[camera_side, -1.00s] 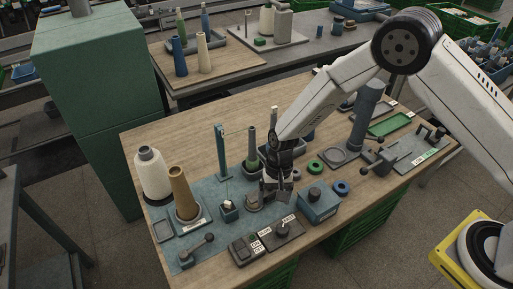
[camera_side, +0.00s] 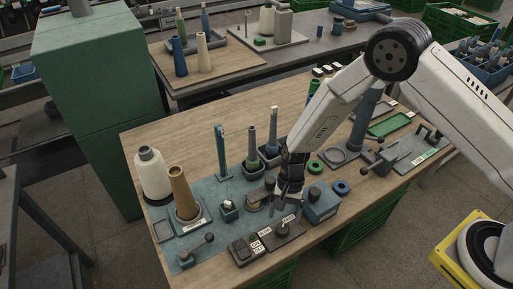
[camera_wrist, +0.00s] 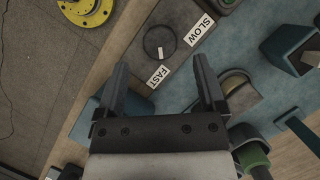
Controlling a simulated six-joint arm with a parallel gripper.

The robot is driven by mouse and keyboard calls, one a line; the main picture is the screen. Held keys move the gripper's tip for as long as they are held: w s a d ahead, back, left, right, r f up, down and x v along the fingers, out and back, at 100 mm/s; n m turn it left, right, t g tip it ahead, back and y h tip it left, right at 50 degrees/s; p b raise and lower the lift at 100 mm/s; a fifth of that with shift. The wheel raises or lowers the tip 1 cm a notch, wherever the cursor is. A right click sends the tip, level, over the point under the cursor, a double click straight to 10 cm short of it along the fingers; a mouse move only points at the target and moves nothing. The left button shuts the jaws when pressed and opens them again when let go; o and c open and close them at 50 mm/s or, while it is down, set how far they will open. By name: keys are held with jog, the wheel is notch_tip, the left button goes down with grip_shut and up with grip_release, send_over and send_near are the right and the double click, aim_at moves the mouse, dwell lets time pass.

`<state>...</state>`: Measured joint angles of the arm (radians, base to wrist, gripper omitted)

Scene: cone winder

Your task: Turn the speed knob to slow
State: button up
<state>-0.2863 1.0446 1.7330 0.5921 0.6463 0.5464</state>
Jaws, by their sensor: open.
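The speed knob (camera_side: 282,229) is a dark round dial on a grey plate near the front edge of the table. In the wrist view the knob (camera_wrist: 157,41) has a white mark on the side towards the FAST label (camera_wrist: 159,76). The SLOW label (camera_wrist: 201,27) is to the upper right there. My gripper (camera_side: 287,204) is above and just behind the knob in the side view. In the wrist view my gripper (camera_wrist: 161,72) is open and empty, its fingers either side of the FAST label. The knob is ahead of the fingertips, apparently untouched.
A blue box (camera_side: 322,207) stands close to the right of my gripper. A switch box with ON and OFF labels (camera_side: 245,251) is left of the knob. A brown cone (camera_side: 183,194) and a white yarn cone (camera_side: 152,174) stand further left. The table's front edge is close to the knob.

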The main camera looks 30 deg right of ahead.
aim_at(283, 227)
jog(key=shift+x, duration=2.15)
grip_shut()
